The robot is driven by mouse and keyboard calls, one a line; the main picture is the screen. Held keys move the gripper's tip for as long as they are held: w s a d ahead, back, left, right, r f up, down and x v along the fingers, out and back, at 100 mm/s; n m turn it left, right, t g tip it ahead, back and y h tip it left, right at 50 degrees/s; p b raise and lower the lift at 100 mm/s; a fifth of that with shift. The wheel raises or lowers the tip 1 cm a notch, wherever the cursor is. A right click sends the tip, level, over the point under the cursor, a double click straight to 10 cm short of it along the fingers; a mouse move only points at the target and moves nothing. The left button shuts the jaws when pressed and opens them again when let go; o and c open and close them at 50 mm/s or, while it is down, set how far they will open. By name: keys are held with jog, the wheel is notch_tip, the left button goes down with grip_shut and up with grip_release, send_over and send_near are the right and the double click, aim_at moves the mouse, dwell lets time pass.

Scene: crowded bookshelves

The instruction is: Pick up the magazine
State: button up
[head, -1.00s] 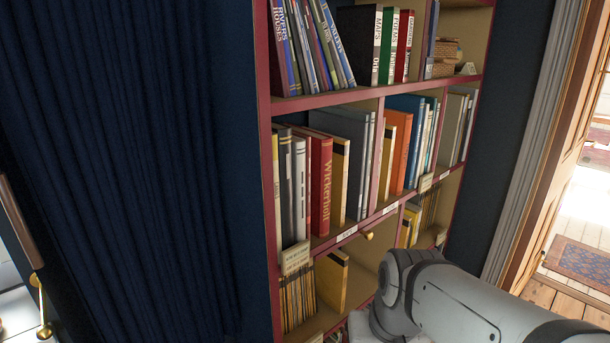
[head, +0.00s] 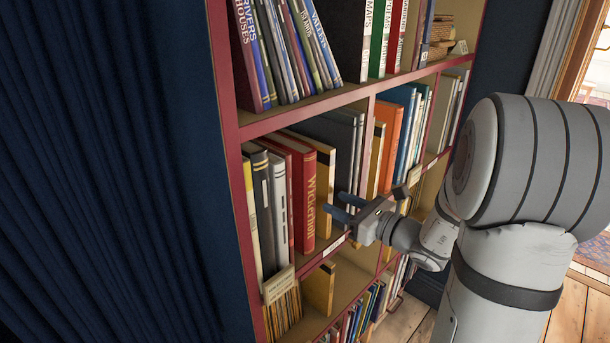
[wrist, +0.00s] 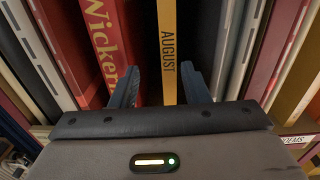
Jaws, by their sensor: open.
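The magazine appears to be the thin yellow spine marked AUGUST (wrist: 168,50) in the wrist view. In the head view it is the yellow upright spine (head: 326,185) in the middle row, just right of the thick red Wickerholt book (head: 305,205). My gripper (head: 342,206) is at the front of this compartment, its fingers pointing in. In the wrist view my gripper (wrist: 160,80) is open and empty. The yellow spine runs between the fingers, with the left finger over the edge of the red book. I cannot tell how deep the fingertips reach.
Tall dark grey books (head: 345,135) stand right of the yellow spine. White and grey books (head: 278,205) stand to the left. A shelf board (head: 340,240) lies just below my gripper.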

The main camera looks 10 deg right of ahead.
jog(key=shift+w+d, duration=0.2)
jog(key=shift+w, duration=0.3)
jog(key=p+x, duration=0.2)
jog(key=x, duration=0.5)
jog(key=shift+w+m+t, duration=0.2)
jog(key=shift+m+t, duration=0.1)
jog(key=shift+f, duration=0.1)
jog(key=shift+c, duration=0.3)
grip_shut()
